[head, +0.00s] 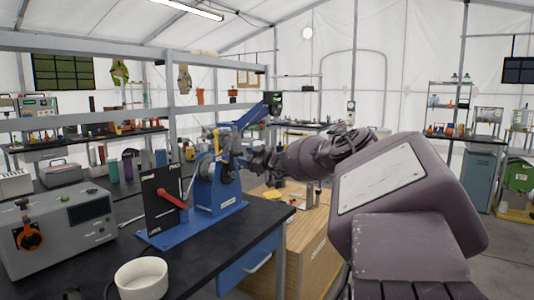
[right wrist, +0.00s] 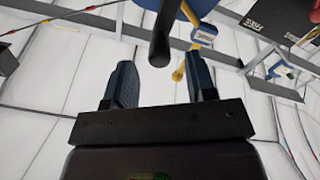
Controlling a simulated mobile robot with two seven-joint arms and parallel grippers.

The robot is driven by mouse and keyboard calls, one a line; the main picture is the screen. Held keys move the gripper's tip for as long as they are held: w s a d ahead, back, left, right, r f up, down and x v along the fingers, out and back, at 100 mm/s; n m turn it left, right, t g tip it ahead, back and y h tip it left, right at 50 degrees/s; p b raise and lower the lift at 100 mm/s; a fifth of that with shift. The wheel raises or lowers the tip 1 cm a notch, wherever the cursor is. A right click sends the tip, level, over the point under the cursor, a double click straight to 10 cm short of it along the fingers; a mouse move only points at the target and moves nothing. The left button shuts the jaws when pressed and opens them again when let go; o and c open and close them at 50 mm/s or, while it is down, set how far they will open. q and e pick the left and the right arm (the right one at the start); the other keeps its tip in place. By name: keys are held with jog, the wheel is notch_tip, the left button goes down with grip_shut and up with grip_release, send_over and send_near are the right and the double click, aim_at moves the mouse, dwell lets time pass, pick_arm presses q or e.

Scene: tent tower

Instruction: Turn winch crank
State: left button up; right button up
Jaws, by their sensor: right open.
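The blue winch (head: 205,187) stands on a blue base plate on the dark bench, with a blue arm angled up to the right. My right gripper (head: 252,160) comes in from the right, close to the winch's right side. In the right wrist view, its two fingers (right wrist: 160,72) are apart. A dark rounded bar, which looks like the crank handle (right wrist: 160,45), reaches down between and just beyond the fingertips; I cannot tell whether they touch it. In the head view the crank is largely hidden by the gripper. My left gripper is not in view.
A black panel (head: 158,215) with a red lever (head: 171,198) stands left of the winch. A grey box with a knob (head: 65,235) and a white bowl (head: 141,278) are on the bench nearer me. A wooden cabinet (head: 305,240) stands below my right arm.

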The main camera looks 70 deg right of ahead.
jog(key=p+v, duration=0.4)
jog(key=v, duration=0.2)
dwell(0.3)
jog(key=shift+f, duration=0.15)
jog(key=shift+s, duration=0.1)
